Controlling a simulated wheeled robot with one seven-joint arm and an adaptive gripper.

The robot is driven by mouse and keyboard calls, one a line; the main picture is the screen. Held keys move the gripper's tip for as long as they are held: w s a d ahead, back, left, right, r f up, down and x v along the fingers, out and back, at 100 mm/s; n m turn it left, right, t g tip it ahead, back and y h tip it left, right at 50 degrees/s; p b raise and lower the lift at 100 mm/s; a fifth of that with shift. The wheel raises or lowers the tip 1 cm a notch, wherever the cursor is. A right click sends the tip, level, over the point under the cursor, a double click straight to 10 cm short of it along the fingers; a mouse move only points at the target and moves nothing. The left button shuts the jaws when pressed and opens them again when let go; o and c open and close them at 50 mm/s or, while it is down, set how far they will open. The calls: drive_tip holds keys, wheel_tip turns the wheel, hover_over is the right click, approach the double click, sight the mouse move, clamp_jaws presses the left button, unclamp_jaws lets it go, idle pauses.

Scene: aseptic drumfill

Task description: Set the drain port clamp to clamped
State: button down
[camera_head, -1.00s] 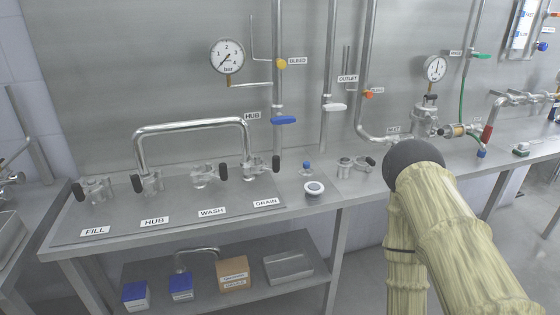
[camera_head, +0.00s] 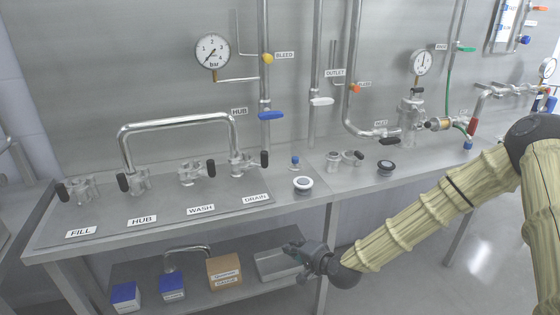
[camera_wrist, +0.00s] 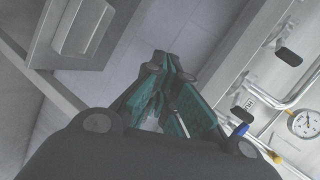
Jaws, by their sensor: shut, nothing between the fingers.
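The drain port clamp (camera_head: 245,164) is a steel clamp with a black-ended handle on the port behind the DRAIN label (camera_head: 256,198), at the right end of the port panel. A leg of the bent steel pipe (camera_head: 180,122) stands on this port; the other leg stands on the HUB port. The drain clamp's exact setting is too small to tell. My gripper (camera_head: 290,247) is shut and empty in front of the table edge, below and to the right of the drain port. In the wrist view my gripper (camera_wrist: 172,68) shows its green-sided fingers together.
Clamps also sit on the FILL (camera_head: 78,188), HUB (camera_head: 138,180) and WASH (camera_head: 192,173) ports. A white-rimmed round item (camera_head: 303,184) and a small blue-capped bottle (camera_head: 295,162) stand right of the panel. A lower shelf holds a cardboard box (camera_head: 224,272) and blue boxes (camera_head: 125,297).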

drive_tip(key=w+d+r+m+t, duration=0.1)
drive_tip(key=w+d+r+t, duration=0.1)
drive_tip(key=w+r, duration=0.4)
drive_tip(key=w+d+r+m+t+y, duration=0.1)
drive_tip(key=w+r, duration=0.5)
drive_tip(key=r, duration=0.8)
drive_tip(key=shift+w+d+m+t, duration=0.4)
drive_tip(key=shift+d+m+t, duration=0.3)
drive_tip(key=shift+d+t, duration=0.35)
drive_tip(key=shift+a, duration=0.15)
drive_tip(key=w+a+p, duration=0.3)
drive_tip(key=w+a, duration=0.5)
drive_tip(key=shift+a, duration=0.25)
drive_tip(key=shift+s+a, duration=0.1)
drive_tip(key=shift+a, duration=0.1)
drive_tip(key=shift+s+a+m+t+h, duration=0.1)
drive_tip(key=shift+s+m+t+h, duration=0.2)
drive_tip(key=shift+t+h, duration=0.1)
